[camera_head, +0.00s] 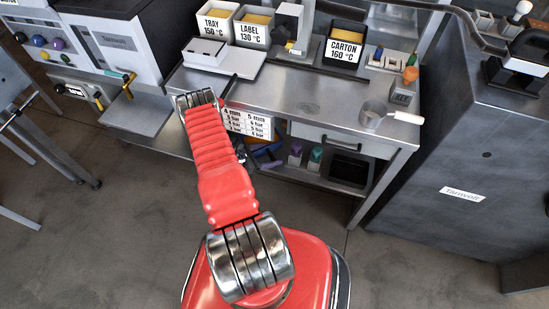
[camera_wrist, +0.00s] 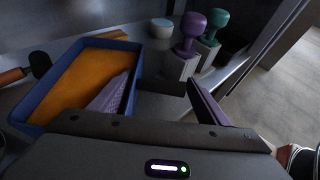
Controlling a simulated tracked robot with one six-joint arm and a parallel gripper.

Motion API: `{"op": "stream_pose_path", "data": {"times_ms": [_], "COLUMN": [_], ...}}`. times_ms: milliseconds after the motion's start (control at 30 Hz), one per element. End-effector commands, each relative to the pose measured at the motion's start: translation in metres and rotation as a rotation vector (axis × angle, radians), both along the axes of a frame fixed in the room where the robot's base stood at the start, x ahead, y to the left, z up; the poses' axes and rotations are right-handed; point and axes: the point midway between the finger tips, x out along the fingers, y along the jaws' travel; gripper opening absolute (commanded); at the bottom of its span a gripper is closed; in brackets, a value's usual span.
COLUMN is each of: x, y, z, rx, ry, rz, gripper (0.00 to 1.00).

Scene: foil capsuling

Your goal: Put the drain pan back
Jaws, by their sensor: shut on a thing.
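A blue rectangular pan (camera_wrist: 32,107), which I take for the drain pan, shows at the left of the wrist view. It has an orange bottom or contents and a pale purple, ridged piece inside at its right. My gripper (camera_wrist: 178,90) is shut, at the pan's near right side. My gripper's dark body covers the pan's near end, and the point of grip is not clearly seen. In the head view my red arm reaches down at the bench's front left, and my gripper is mostly hidden there.
Purple (camera_wrist: 192,33) and green (camera_wrist: 211,27) knobbed stamps stand beyond the pan, near a pale blue round item (camera_wrist: 162,28). A black tray (camera_head: 350,168) sits on the lower shelf. The bench top (camera_head: 290,108) overhangs it. The floor in front is clear.

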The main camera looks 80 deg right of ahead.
Motion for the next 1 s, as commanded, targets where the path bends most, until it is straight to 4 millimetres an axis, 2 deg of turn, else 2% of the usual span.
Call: {"op": "stream_pose_path", "data": {"times_ms": [200,500,800,833,1000], "x": [-0.006,-0.013,-0.012,-0.012,-0.012], "y": [-0.010,-0.011,-0.011,-0.011,-0.011], "z": [0.000,-0.032,-0.035,-0.035,-0.035], "rx": [-0.001,0.000,-0.001,0.000,0.000], "ry": [0.000,0.001,0.000,0.000,0.000], "rz": [-0.003,-0.014,-0.013,-0.013,-0.014], "gripper": [0.34,0.34,0.34,0.70,0.82]}}
